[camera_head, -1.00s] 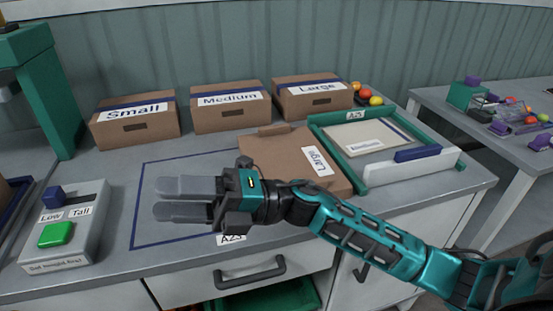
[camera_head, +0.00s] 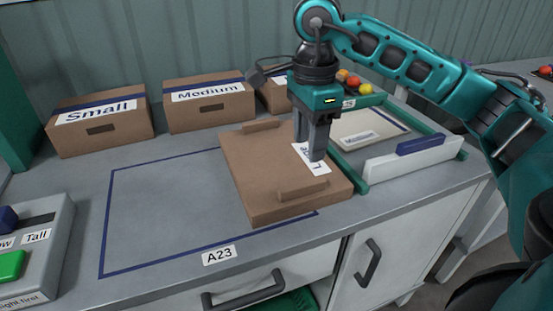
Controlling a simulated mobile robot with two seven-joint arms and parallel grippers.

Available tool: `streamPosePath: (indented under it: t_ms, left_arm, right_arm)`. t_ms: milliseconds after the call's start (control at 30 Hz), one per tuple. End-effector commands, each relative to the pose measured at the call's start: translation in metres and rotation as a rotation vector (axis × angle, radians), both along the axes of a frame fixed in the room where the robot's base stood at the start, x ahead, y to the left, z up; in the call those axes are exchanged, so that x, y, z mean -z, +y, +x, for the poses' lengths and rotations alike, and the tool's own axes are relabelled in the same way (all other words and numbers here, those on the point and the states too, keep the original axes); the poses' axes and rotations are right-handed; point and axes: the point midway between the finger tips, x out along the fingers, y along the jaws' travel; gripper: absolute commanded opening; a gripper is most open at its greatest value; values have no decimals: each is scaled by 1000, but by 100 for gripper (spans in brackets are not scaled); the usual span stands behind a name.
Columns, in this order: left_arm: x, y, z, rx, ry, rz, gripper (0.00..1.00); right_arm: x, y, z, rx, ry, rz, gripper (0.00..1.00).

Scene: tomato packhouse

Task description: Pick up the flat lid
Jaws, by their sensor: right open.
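A flat brown cardboard lid (camera_head: 262,176) with a white "Large" label lies on the worktop right of centre. It has a raised tab along its back edge and another at its front right. My right gripper (camera_head: 311,155) is open and points down over the lid's right part, in front of the label and partly hiding it. I cannot tell whether its fingertips touch the lid. A paler flat panel labelled "Medium" (camera_head: 365,125) lies in a green frame (camera_head: 354,172) to the right. My left gripper is not in view.
Brown boxes labelled Small (camera_head: 100,135) and Medium (camera_head: 209,110) stand along the back; a third is partly hidden by my right arm. A blue outline (camera_head: 106,215) encloses bare worktop left of the lid. A grey button box (camera_head: 48,250) stands at left.

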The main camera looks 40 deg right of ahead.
Motion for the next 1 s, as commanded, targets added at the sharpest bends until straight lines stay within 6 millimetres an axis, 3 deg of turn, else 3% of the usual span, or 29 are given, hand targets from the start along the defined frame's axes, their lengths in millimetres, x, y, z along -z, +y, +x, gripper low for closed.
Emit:
streamPosePath:
  t_ms: [133, 433, 700, 1000]
  left_arm:
    - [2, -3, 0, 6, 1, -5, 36]
    - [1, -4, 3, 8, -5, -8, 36]
    - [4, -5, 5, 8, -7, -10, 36]
    - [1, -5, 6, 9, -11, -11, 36]
  right_arm:
    - [30, 0, 0, 0, 4, 1, 51]
    - [56, 2, 1, 0, 1, 3, 51]
    - [93, 5, 2, 1, 2, 4, 51]
    - [98, 5, 3, 0, 0, 4, 51]
